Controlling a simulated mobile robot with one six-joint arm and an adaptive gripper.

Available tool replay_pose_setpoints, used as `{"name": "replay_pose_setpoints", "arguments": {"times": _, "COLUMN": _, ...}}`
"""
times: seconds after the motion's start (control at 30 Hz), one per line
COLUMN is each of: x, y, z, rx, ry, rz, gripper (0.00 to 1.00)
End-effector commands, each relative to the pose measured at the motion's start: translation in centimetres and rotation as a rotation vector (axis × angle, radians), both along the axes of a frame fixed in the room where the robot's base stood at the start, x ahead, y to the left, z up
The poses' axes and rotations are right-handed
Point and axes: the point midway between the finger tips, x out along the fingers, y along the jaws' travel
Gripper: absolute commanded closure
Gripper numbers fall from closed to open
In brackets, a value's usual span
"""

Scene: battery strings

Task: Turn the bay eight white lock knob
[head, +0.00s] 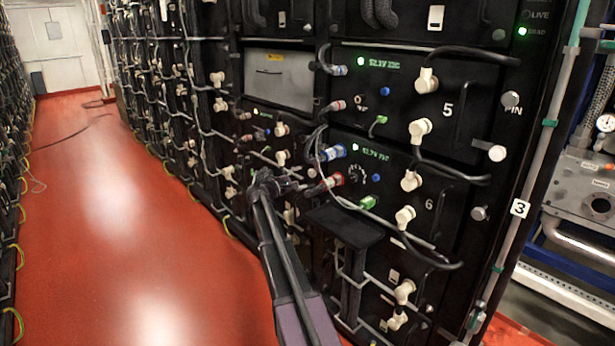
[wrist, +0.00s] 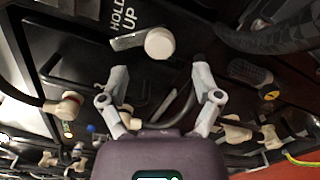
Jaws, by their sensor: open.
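In the wrist view a round white knob (wrist: 159,43) sticks out from a black panel, beside white lettering that reads "HOLD UP". My gripper (wrist: 160,74) is open, with its two grey fingers spread either side of the knob's line. The knob lies just beyond the fingertips, roughly centred between them, and no contact shows. In the head view my gripper (head: 268,182) is at the black battery rack, low and left of bays 5 and 6. No bay eight label is readable, so I cannot tell which bay this knob belongs to.
White cable connectors (head: 420,129) and looping black cables (head: 450,172) stick out from the rack. A black shelf (head: 345,226) juts out right of my gripper. In the wrist view a thick black hose (wrist: 270,38) runs at upper right.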

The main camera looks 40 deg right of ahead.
Motion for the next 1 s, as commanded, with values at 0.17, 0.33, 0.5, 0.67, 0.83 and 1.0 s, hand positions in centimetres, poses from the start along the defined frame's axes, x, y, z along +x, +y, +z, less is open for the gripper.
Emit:
{"name": "replay_pose_setpoints", "arguments": {"times": 0.17, "x": -0.3, "y": 3.1, "z": 0.0, "rx": 0.0, "ry": 0.0, "rz": 0.002, "gripper": 0.18}}
{"name": "replay_pose_setpoints", "arguments": {"times": 0.33, "x": -0.4, "y": 5.2, "z": 0.0, "rx": 0.001, "ry": 0.0, "rz": 0.002, "gripper": 0.18}}
{"name": "replay_pose_setpoints", "arguments": {"times": 0.5, "x": -0.5, "y": 6.3, "z": 0.0, "rx": 0.001, "ry": 0.0, "rz": 0.0, "gripper": 0.18}}
{"name": "replay_pose_setpoints", "arguments": {"times": 0.67, "x": -0.5, "y": 6.5, "z": 0.0, "rx": 0.001, "ry": 0.0, "rz": 0.0, "gripper": 0.18}}
{"name": "replay_pose_setpoints", "arguments": {"times": 0.83, "x": -0.5, "y": 6.5, "z": 0.0, "rx": 0.001, "ry": 0.0, "rz": 0.0, "gripper": 0.18}}
{"name": "replay_pose_setpoints", "arguments": {"times": 1.0, "x": -0.7, "y": 6.7, "z": -0.1, "rx": 0.008, "ry": -0.003, "rz": 0.0, "gripper": 0.18}}
